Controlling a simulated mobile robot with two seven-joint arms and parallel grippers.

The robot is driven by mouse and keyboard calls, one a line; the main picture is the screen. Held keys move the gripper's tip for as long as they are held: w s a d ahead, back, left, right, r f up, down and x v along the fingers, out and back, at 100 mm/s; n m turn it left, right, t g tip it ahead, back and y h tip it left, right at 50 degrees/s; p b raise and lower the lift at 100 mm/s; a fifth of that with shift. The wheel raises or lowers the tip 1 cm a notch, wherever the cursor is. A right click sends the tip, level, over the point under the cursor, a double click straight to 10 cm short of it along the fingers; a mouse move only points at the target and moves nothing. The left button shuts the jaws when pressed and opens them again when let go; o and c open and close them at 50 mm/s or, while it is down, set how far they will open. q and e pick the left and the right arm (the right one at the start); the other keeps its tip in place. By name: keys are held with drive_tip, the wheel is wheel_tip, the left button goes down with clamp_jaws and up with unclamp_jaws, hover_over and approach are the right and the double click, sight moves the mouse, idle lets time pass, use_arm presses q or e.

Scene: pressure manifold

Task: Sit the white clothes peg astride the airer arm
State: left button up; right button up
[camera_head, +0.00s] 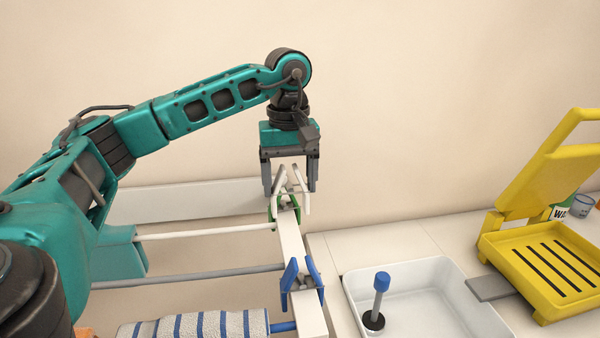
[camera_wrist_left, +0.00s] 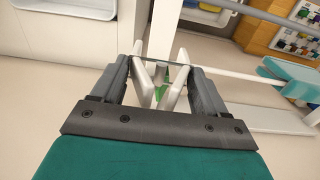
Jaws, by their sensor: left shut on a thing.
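The white clothes peg (camera_head: 304,201) is between the fingers of my left gripper (camera_head: 290,188), which is shut on it and points down. In the left wrist view the white peg (camera_wrist_left: 144,84) shows as two spread prongs between the fingertips (camera_wrist_left: 160,58). The airer arm (camera_head: 292,240) is a white bar running toward the front, and its far end is under the gripper. It also shows in the left wrist view (camera_wrist_left: 164,32). I cannot tell whether the peg touches or straddles the bar. My right gripper is not in view.
A green peg (camera_head: 272,208) sits on the bar close to the white peg. A blue peg (camera_head: 290,276) sits nearer the front. Rails (camera_head: 205,231) and a striped towel (camera_head: 200,325) lie left. A white basin (camera_head: 420,275) and yellow press-like rack (camera_head: 545,260) stand right.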

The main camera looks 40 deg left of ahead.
sight(290, 233)
use_arm(q)
drive_tip(key=shift+s+f, duration=0.2)
drive_tip(key=shift+f, duration=0.55)
wheel_tip(290, 233, down, 7)
drive_tip(key=b, duration=0.5)
drive_tip(key=shift+w+r+b, duration=0.1)
drive_tip(key=shift+r+b, duration=0.05)
drive_tip(key=shift+b, duration=0.25)
drive_tip(key=shift+f+b, duration=0.3)
drive_tip(key=shift+f, duration=0.3)
drive_tip(key=o, duration=1)
drive_tip(key=shift+c, duration=0.2)
